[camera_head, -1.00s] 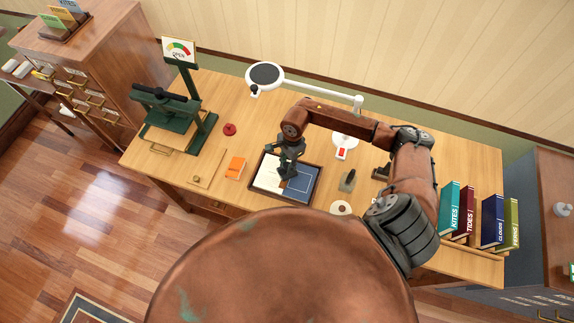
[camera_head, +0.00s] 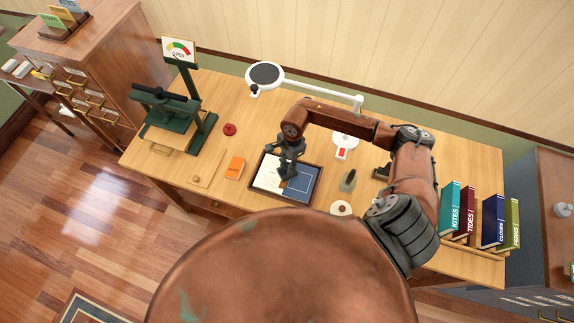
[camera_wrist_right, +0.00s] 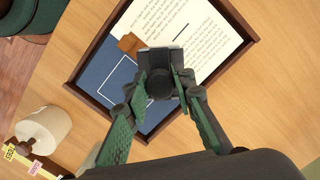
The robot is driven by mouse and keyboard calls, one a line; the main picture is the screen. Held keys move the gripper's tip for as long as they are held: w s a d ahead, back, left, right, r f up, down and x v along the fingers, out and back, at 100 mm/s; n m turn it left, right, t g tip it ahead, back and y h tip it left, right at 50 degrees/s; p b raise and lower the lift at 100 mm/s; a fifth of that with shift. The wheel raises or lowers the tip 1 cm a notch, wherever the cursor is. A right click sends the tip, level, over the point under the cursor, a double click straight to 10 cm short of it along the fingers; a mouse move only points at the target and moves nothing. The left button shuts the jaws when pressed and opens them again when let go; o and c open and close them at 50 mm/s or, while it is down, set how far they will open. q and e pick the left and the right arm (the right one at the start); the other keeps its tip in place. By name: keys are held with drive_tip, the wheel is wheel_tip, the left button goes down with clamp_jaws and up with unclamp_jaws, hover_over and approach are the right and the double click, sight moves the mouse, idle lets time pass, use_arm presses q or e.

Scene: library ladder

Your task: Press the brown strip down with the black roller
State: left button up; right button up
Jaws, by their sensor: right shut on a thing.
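My right gripper (camera_wrist_right: 160,88) is shut on the black roller (camera_wrist_right: 160,62), which it holds upright over the shallow framed tray. The brown strip (camera_wrist_right: 131,44) lies in the tray, across the seam between a printed white page and a blue panel. The roller's head is beside the strip in the wrist view and hides part of that area; I cannot tell whether they touch. In the head view my right gripper (camera_head: 287,166) is over the middle of the tray, and the strip is mostly hidden. My left gripper is not in view.
The tray (camera_head: 317,190) sits on the wooden desk. An orange block (camera_head: 235,167), a red disc (camera_head: 229,129) and a green press (camera_head: 180,115) are to its left. A white tape roll (camera_head: 341,208) and upright books (camera_head: 490,220) are to its right. A magnifier lamp (camera_head: 264,76) stands behind.

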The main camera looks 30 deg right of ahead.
drive_tip(key=shift+s, duration=0.1)
drive_tip(key=shift+d+r+p, duration=0.1)
drive_tip(key=shift+r+p, duration=1.15)
drive_tip(key=shift+r, duration=2.25)
